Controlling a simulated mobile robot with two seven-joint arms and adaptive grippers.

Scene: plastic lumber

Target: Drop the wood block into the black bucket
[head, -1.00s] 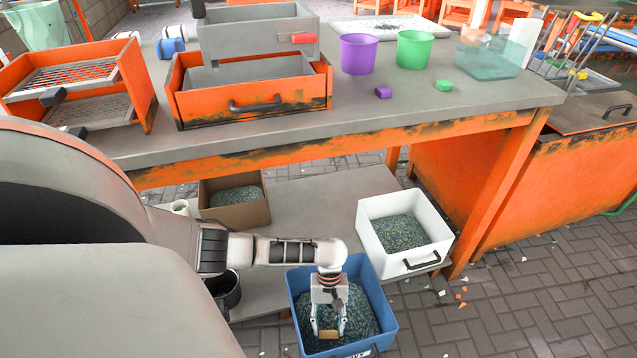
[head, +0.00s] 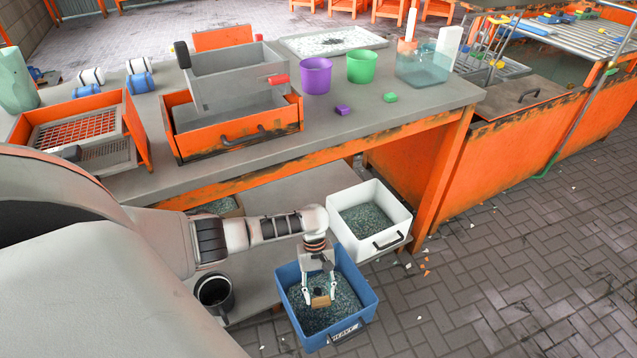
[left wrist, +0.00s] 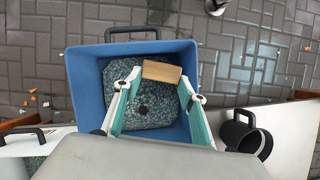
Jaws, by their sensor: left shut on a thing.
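The wood block (head: 321,302) is a small tan piece held between the fingertips of my left gripper (head: 319,295). The gripper points down over the blue bin (head: 368,297) of grey-green granules. In the left wrist view the wood block (left wrist: 161,72) lies across the fingertips, above the granules. I cannot tell whether the block touches them. The black bucket (head: 214,294) stands left of the blue bin, below my left arm. The black bucket also shows at the right in the left wrist view (left wrist: 241,137). My right gripper is not in view.
A white bin (head: 384,233) of granules stands on the low shelf behind the blue bin. The orange-framed workbench (head: 330,140) overhangs the shelf and carries an orange drawer (head: 235,133), a purple cup (head: 316,76) and a green cup (head: 362,66). The brick floor at right is mostly clear.

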